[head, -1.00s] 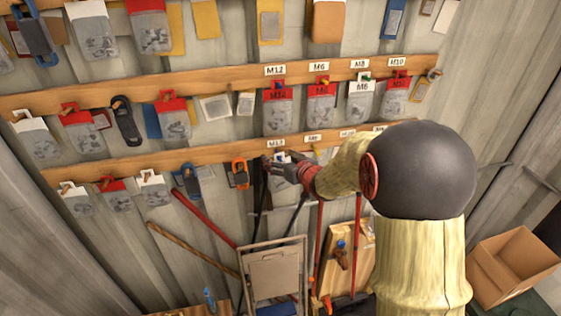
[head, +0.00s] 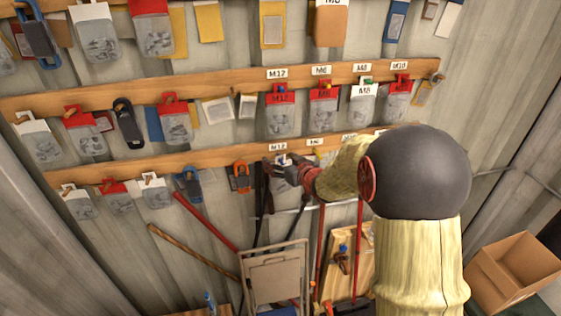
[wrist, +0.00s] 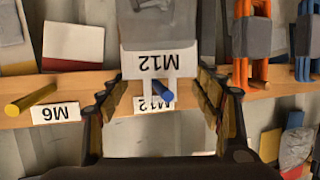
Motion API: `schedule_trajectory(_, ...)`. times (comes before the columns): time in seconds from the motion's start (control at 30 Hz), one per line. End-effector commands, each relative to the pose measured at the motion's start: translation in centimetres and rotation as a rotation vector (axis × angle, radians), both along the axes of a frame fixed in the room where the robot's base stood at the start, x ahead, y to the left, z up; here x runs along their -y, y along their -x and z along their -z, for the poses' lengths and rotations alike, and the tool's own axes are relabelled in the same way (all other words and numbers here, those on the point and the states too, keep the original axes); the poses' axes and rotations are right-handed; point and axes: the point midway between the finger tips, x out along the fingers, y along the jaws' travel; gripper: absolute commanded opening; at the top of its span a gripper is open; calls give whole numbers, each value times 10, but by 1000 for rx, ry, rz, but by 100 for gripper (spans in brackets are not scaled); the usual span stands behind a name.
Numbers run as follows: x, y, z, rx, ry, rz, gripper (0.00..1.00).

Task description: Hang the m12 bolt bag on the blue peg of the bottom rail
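The M12 bolt bag (wrist: 158,30) shows upside down in the wrist view, with a white header and a grey body. The rail's own M12 label (wrist: 153,104) is partly covered by the hanger. In the head view my gripper (head: 280,171) is at the bottom rail (head: 215,156) and hides most of the bag.
A yellow peg (wrist: 30,100) by an M6 label is on one side in the wrist view. An orange-and-grey clamp (wrist: 252,40) hangs on the other side. The middle rail (head: 150,88) carries several bags above. A folded chair (head: 273,275) stands below.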

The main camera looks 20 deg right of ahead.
Motion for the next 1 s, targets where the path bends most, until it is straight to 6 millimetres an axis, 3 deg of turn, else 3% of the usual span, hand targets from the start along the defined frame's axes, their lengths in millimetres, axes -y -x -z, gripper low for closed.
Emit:
schedule_trajectory(0.37,0,0,0,0,0,0,86)
schedule_trajectory(0.73,0,2,-1,0,0,0,87)
schedule_trajectory(0.87,2,15,-6,0,1,1,87)
schedule_trajectory(1.0,3,39,-15,2,1,2,87)
